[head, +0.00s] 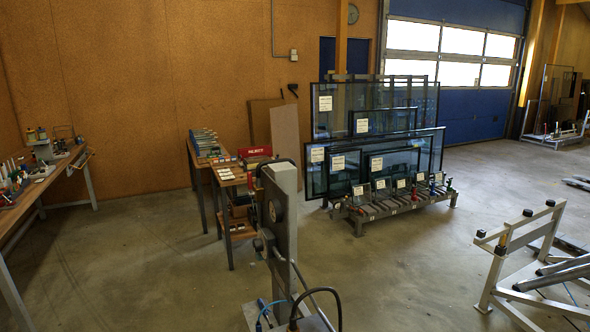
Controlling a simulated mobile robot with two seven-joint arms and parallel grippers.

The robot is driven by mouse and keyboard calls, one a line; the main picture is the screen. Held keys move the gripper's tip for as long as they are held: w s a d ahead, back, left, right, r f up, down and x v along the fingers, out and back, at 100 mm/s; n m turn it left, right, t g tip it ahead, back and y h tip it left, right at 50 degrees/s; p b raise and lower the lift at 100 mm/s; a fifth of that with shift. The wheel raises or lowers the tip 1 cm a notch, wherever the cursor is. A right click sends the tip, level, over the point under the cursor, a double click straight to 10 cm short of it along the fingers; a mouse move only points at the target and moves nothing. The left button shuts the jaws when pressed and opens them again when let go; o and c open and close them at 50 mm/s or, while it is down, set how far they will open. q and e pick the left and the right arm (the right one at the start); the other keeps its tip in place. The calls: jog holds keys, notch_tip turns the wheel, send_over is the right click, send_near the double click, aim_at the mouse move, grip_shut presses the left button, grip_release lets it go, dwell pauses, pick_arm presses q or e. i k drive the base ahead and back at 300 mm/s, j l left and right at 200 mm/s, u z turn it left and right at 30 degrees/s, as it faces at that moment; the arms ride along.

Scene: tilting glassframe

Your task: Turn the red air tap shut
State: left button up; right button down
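I cannot make out the red air tap for certain. A small dark part with a touch of red (500,249) sits on the near post of the pale metal frame (488,282) at the right, too small to identify. A grey upright column (284,220) with a round dark fitting, black hoses and a thin blue hose stands in the foreground; no red handle shows clearly on it. Neither of my grippers is in view.
A rack with glass panes (372,122) stands at the centre back. A narrow wooden table (228,172) with a red box (255,153) is left of it. A workbench (62,167) runs along the left. Concrete floor (150,260) is clear between the workbench and the column.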

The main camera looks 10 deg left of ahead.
aim_at(249, 173)
jog(key=i+j+z, duration=0.4)
jog(key=j, duration=0.2)
jog(key=j+z, duration=0.2)
jog(key=j, duration=0.15)
jog(key=i+j, duration=0.1)
jog(key=j, duration=0.25)
jog(key=i+j+z, duration=0.15)
jog(key=j, duration=0.55)
jog(key=i+z, duration=0.05)
